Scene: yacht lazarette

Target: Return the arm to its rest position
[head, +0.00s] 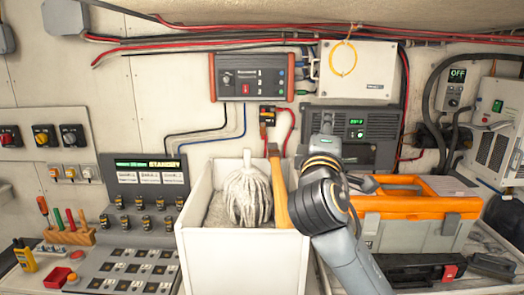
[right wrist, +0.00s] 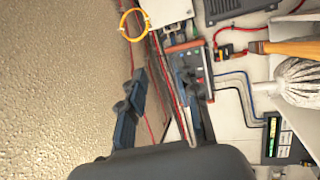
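My right arm (head: 325,205) rises from the lower right in the head view, in front of the white bin and the orange toolbox. Its gripper is hard to make out there, foreshortened or hidden by the wrist. In the right wrist view my right gripper (right wrist: 160,85) shows two dark fingers spread apart. Nothing is held between them; wall, cables and a box lie in the background. My left gripper and left arm are not in the head view.
A white bin (head: 240,255) holds a mop head (head: 248,195) and a wooden handle (head: 278,190), close left of my arm. An orange and grey toolbox (head: 410,215) stands right. Switch panels (head: 145,185) and screwdrivers (head: 62,225) are at left. Cables and boxes line the wall.

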